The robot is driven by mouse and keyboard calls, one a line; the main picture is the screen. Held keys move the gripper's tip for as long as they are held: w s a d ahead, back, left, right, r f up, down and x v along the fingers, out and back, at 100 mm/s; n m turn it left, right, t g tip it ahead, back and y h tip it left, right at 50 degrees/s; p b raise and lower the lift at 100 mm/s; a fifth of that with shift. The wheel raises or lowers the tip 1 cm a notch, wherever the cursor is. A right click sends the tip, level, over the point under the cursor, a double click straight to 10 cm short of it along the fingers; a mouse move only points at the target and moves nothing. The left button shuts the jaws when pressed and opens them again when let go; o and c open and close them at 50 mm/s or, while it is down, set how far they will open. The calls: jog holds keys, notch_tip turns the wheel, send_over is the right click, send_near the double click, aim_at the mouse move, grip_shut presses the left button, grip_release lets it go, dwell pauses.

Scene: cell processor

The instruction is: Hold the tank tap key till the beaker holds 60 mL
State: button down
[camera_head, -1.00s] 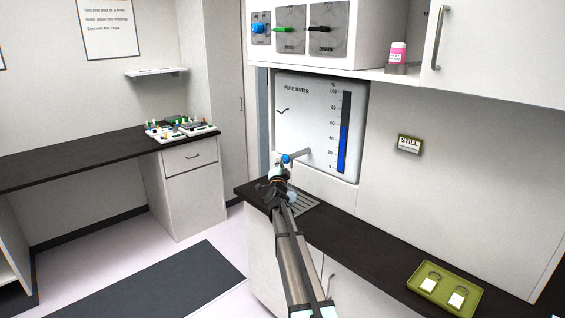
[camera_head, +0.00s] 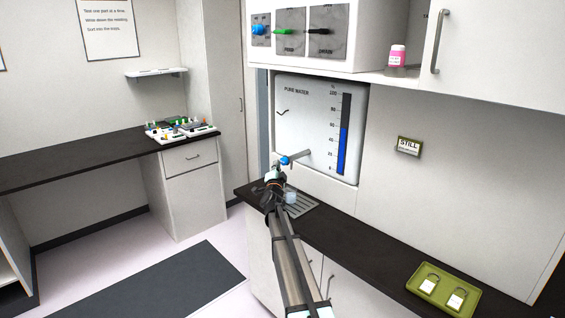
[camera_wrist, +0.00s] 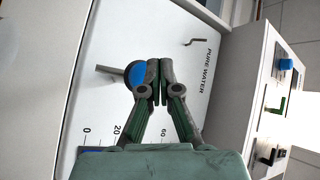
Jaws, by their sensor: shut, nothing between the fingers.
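The pure water tank (camera_head: 315,112) is a white wall panel with a black scale (camera_head: 345,105) and a blue level bar. A tap with a blue key (camera_head: 286,160) sticks out at its lower left. A small clear beaker (camera_head: 291,197) stands on the drain grille below the tap; its water level is too small to read. My gripper (camera_head: 275,173) is shut and empty beside the tap. In the wrist view its fingertips (camera_wrist: 160,76) meet just right of the round blue key (camera_wrist: 137,74), partly overlapping its edge; contact cannot be told.
The dark counter (camera_head: 365,254) runs right, with a green tray (camera_head: 443,295) holding tags at its front. Knobs (camera_head: 288,30) sit on a cabinet above. A pink-labelled bottle (camera_head: 397,55) stands on the shelf. A STILL sign (camera_head: 409,146) is on the wall.

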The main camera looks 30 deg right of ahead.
dwell(0.3)
jog(key=a, duration=0.1)
jog(key=s+a+p, duration=0.1)
jog(key=a, duration=0.1)
jog(key=a+p, duration=0.1)
jog(key=shift+s+a, duration=0.25)
jog(key=shift+a, duration=0.1)
dwell(2.0)
